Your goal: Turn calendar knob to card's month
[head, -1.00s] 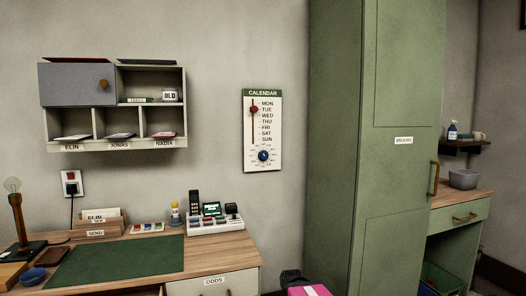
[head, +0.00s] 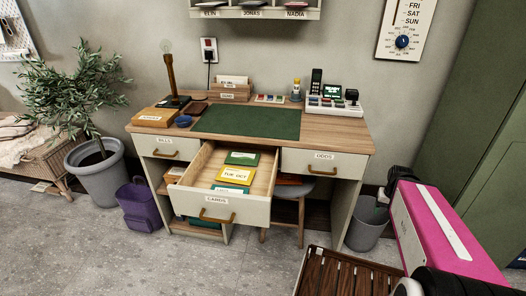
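The wall calendar (head: 412,21) shows at the upper right, its top cut off by the picture edge; FRI, SAT and SUN are readable. Its round blue knob (head: 402,41) sits inside a ring of month marks too small to read, and I cannot tell where it points. The CARDS drawer (head: 252,206) of the desk stands open. In it lies a yellow card (head: 233,175) that appears to read TUE OCT, between green-edged cards (head: 242,158). Part of my pink arm is at the lower right; my gripper's fingers are not visible.
The desk (head: 345,135) carries a green mat (head: 248,121), a letter holder and a button console (head: 335,106). A green cabinet (head: 485,130) stands right. Open floor lies front left.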

